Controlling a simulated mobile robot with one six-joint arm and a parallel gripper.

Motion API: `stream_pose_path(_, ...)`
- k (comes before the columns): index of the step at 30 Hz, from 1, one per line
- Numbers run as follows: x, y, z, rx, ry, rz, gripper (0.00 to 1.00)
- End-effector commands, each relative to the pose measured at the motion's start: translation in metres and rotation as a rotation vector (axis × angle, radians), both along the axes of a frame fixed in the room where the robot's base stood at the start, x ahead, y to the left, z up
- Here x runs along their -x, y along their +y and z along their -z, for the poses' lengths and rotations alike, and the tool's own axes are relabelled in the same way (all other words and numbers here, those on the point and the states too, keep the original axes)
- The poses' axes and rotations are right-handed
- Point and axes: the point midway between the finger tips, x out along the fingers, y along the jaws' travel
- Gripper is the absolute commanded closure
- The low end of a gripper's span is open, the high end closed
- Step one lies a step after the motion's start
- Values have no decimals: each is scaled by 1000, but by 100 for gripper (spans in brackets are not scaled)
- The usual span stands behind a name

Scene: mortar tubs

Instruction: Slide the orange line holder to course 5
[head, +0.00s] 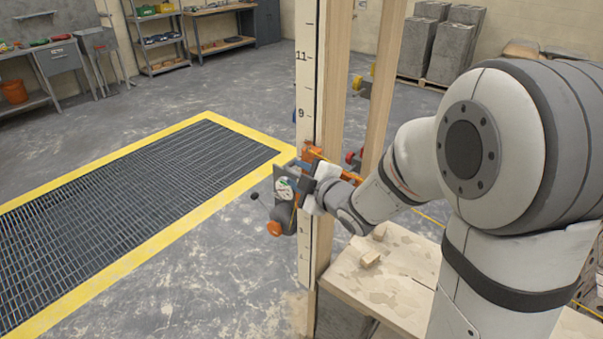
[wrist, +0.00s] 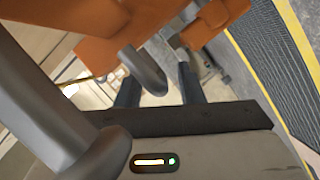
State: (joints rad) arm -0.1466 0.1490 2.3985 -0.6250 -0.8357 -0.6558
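The orange line holder (head: 311,153) sits on the pale, numbered pole (head: 306,80), below the 9 mark; the marks beside it are covered. In the wrist view, an orange body (wrist: 95,55) and a grey rounded lever (wrist: 143,70) fill the upper part. My gripper (wrist: 158,90) shows two dark fingers standing apart, with pale floor or wood between them. The lever tip overlaps the gap in the picture; I cannot tell whether the fingers touch it.
A round gauge (head: 284,188) and an orange knob (head: 274,228) are at the pole's left. A wooden bench (head: 395,270) with small blocks stands below my arm. Wooden uprights (head: 382,85) rise behind the pole. A yellow-edged floor grate (head: 150,190) lies left, with open floor around it.

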Motion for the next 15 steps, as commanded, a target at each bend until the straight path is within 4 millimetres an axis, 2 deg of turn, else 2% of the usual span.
stream_pose_path(7, -1, 0, 0, 0, 0, 1, 66)
stream_pose_path(15, -1, 0, 0, 0, 0, 2, 87)
